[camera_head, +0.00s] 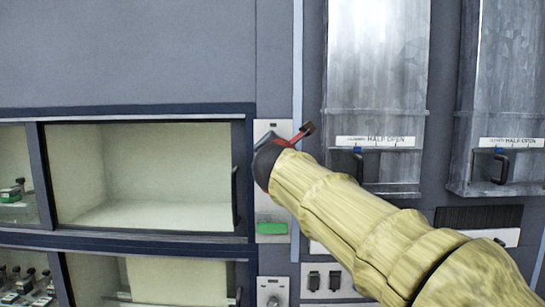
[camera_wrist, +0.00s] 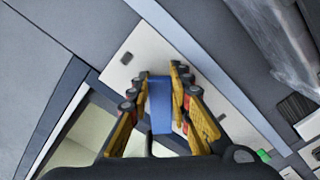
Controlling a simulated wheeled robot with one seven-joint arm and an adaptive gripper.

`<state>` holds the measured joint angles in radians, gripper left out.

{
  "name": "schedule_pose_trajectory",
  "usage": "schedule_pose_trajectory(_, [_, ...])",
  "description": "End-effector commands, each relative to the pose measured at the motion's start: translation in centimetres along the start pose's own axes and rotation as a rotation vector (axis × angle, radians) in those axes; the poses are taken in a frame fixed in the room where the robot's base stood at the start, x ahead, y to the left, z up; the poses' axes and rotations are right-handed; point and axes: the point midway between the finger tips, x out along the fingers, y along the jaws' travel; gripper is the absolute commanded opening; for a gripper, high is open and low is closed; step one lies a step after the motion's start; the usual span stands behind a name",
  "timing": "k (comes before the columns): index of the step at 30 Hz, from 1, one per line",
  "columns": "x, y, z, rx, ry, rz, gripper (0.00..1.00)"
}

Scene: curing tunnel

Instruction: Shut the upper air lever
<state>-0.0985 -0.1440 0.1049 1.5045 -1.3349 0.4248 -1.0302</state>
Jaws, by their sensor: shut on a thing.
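The upper air lever shows as a blue bar (camera_wrist: 160,108) between my fingers in the wrist view, in front of a pale plate (camera_wrist: 145,55). My gripper (camera_wrist: 160,76) is shut on this lever, with yellow fingers on both sides of it. In the head view my gripper (camera_head: 287,139) is at the upper part of the narrow pale plate (camera_head: 271,188), right of the open chamber. My wrist and fingers hide most of the lever there, so its exact angle cannot be told.
An open, pale-lined chamber (camera_head: 150,180) with a dark handle is on the left. Two metal shutters (camera_head: 375,70) (camera_head: 510,80), labelled half open, are on the right. A green label (camera_head: 271,228) is below my gripper. Another small control (camera_head: 272,294) is lower down.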

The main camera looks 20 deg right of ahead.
Motion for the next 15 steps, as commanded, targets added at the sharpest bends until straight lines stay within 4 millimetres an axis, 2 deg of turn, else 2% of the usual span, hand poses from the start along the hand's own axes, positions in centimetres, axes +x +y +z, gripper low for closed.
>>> schedule_pose_trajectory(1, [0.0, -0.6, -0.2, 0.044, -0.004, 0.002, 0.00])
schedule_pose_trajectory(15, [0.0, -3.1, -0.9, 0.478, -0.002, 0.002, 0.00])
